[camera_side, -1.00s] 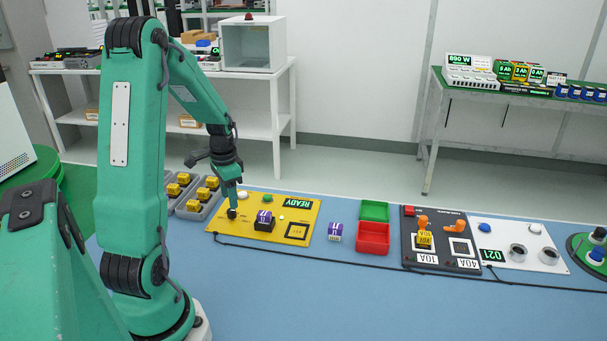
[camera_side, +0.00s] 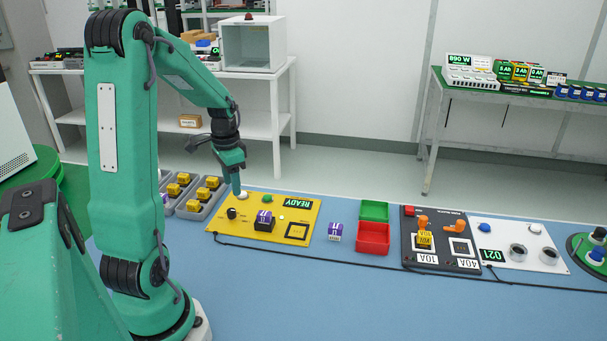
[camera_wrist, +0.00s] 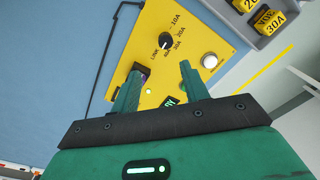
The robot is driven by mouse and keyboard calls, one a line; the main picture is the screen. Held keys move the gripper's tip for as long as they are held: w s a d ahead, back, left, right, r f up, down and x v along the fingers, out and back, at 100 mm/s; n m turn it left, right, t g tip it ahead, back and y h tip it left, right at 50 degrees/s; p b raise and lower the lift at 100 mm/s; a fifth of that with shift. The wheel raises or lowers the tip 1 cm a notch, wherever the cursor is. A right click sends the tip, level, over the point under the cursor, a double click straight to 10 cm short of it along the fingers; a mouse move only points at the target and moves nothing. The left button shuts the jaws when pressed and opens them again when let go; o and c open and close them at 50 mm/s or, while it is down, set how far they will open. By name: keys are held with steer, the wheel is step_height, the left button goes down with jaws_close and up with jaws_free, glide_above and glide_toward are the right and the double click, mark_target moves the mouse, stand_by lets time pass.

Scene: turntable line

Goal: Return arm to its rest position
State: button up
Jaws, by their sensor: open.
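My gripper (camera_side: 238,186) is above the back left edge of the yellow panel (camera_side: 222,221), close to its white button (camera_side: 243,195). I cannot tell from the side view whether a fingertip touches the button. In the wrist view my gripper (camera_wrist: 157,82) has its two fingers apart with nothing between them, and the white button (camera_wrist: 209,61) shows to the right of the fingers. The panel has a black rotary knob (camera_side: 231,213), a green button (camera_side: 267,198), a READY display (camera_side: 298,202) and a purple and white block (camera_side: 264,217) on a dark holder.
Grey trays of yellow blocks (camera_side: 207,189) stand left of the panel. To its right are another purple block (camera_side: 335,231), a green bin (camera_side: 374,211), a red bin (camera_side: 373,251), a black panel (camera_side: 420,259) and a white panel (camera_side: 515,261). The front of the blue table (camera_side: 320,300) is clear.

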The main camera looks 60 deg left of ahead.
steer(key=w+d+r+t, duration=0.2)
steer(key=d+r, duration=0.7)
steer(key=d, duration=0.4)
steer(key=s+d+r+t, duration=0.1)
steer(key=s+d+r, duration=0.1)
steer(key=d, duration=0.5)
steer(key=s+d+r+t, duration=0.2)
steer(key=s+d, duration=0.2)
steer(key=d, duration=0.2)
steer(key=shift+s+d+r, duration=0.15)
steer(key=shift+s+d, duration=0.1)
steer(key=shift+d, duration=0.15)
